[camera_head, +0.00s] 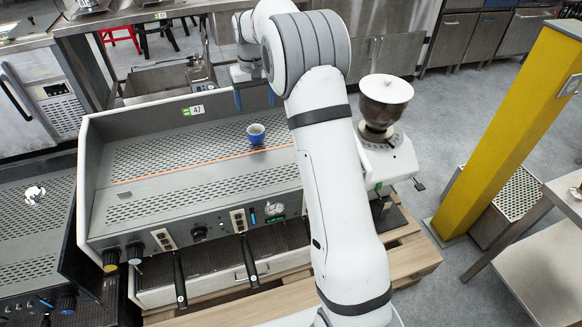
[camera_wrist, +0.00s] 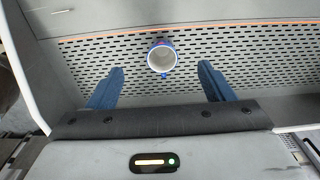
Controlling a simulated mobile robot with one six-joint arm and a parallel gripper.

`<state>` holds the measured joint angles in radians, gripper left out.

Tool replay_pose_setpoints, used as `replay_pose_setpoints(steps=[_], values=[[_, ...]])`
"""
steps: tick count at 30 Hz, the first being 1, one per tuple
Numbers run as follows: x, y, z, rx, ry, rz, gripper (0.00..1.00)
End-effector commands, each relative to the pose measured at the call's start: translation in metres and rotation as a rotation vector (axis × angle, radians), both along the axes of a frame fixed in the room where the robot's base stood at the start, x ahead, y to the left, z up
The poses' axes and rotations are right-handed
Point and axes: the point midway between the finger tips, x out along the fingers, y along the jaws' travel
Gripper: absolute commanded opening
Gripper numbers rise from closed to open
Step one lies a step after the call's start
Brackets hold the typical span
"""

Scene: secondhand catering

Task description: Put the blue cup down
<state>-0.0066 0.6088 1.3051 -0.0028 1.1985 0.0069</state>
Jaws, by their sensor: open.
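The blue cup (camera_head: 256,133) stands upright on the perforated top of the espresso machine (camera_head: 140,155), near the orange line. In the wrist view the cup (camera_wrist: 161,58) shows from above, with a white inside and a blue outside. My gripper (camera_wrist: 162,80) is open, its two blue fingers spread wide. The cup appears between and beyond the fingertips, with clear gaps on both sides, so nothing is held.
A coffee grinder (camera_head: 384,110) stands right of the machine. A yellow post (camera_head: 510,125) rises further right. Another machine (camera_head: 35,235) stands at the left. The machine's top has raised side walls and a back panel; its perforated surface around the cup is clear.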

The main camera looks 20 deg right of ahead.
Motion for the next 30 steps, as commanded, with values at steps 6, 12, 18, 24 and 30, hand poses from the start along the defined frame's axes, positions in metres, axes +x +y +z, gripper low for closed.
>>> replay_pose_setpoints(steps=[6, 12, 18, 24, 30], values=[[-0.09, -0.001, 0.053, 0.001, -0.052, 0.0, 0.75], [-0.18, -0.002, 0.073, 0.001, -0.095, 0.0, 0.75], [-0.275, -0.002, 0.069, 0.001, -0.137, 0.0, 0.75], [-0.349, -0.002, 0.047, 0.001, -0.169, 0.0, 0.75], [-0.38, -0.004, 0.032, 0.001, -0.183, 0.001, 0.75]])
